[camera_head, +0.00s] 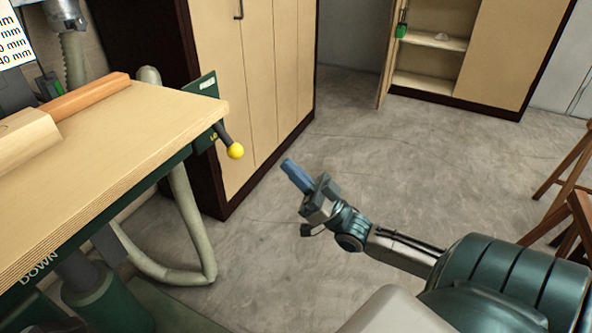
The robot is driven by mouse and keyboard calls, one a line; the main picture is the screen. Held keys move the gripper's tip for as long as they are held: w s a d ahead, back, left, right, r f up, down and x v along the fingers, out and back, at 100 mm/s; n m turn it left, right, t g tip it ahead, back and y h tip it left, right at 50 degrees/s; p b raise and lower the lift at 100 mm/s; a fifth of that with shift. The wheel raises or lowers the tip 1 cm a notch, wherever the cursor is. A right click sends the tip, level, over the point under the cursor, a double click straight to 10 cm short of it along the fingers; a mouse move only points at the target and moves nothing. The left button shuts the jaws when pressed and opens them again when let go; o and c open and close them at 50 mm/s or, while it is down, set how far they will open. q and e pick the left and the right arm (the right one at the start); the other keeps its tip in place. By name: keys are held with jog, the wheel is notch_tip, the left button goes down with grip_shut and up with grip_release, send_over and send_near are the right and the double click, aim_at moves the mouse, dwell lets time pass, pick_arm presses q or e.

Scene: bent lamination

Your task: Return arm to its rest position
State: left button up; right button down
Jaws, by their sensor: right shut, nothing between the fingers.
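My right arm comes in from the lower right. Its right gripper (298,176) hangs over open floor near the middle of the view, clear of the bench and cupboards. The blue-grey fingers are together with nothing held, and point up and to the left. My left gripper is not in view.
A wooden-topped workbench (120,150) with a lever and yellow knob (235,151) stands on the left. A tall cupboard (275,70) is behind it. An open cupboard (430,55) stands at the back. Wooden trestle legs (562,165) are at the right. The concrete floor (400,140) between is clear.

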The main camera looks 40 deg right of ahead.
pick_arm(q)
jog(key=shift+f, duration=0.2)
pick_arm(e)
jog(key=shift+s+d+f, duration=0.1)
jog(key=shift+s+f, duration=0.1)
jog(key=shift+s, duration=0.05)
